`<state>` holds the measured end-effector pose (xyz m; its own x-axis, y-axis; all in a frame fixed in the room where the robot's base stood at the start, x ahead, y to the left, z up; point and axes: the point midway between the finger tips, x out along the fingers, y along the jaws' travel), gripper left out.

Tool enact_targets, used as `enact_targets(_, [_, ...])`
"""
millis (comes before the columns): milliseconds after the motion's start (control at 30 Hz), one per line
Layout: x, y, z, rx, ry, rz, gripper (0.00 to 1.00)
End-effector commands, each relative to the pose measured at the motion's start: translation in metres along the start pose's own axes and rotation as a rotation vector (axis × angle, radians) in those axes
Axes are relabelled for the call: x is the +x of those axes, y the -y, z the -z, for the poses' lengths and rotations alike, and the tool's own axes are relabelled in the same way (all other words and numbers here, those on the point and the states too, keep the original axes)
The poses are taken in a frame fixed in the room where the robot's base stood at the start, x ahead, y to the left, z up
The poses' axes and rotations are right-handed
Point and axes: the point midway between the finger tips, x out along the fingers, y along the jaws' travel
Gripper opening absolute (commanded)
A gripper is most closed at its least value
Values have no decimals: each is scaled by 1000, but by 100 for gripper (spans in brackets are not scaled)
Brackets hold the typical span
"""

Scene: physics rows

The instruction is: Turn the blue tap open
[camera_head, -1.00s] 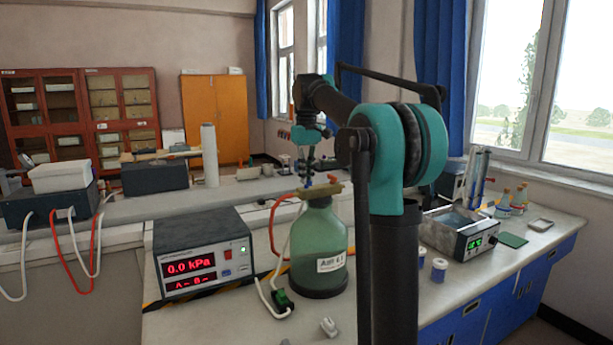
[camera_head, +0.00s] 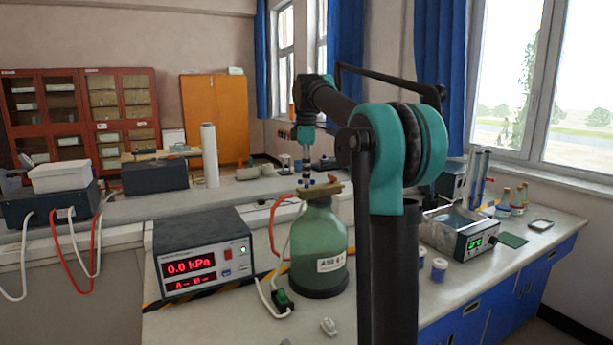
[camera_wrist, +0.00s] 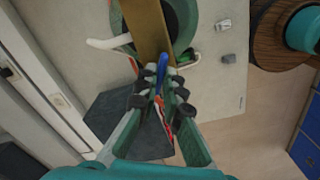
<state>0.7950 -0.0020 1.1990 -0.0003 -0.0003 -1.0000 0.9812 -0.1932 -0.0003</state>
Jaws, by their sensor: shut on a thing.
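The blue tap (camera_wrist: 162,68) shows in the wrist view as a narrow blue handle at the end of a brass-coloured bar (camera_wrist: 148,28). My gripper (camera_wrist: 160,84) is shut on it, with a dark fingertip on each side. In the head view my gripper (camera_head: 306,182) points down at the brass bar (camera_head: 322,190) on top of a green bottle (camera_head: 318,245). The fingers hide part of the tap there, so its exact turn angle cannot be told.
A pressure meter (camera_head: 203,262) reading 0.0 kPa stands left of the bottle. A small green switch (camera_head: 284,298) and a white clip (camera_head: 328,326) lie in front. A water bath (camera_head: 462,232) and small jars stand to the right.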

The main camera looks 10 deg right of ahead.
Motion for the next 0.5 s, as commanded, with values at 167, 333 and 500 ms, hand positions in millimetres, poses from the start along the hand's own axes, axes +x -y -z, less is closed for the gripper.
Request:
enact_targets(167, [0,0,0,-161,0,-1,0])
enact_targets(333, [0,0,0,-297,0,-2,0])
enact_targets(500, [0,0,0,-403,0,-2,0])
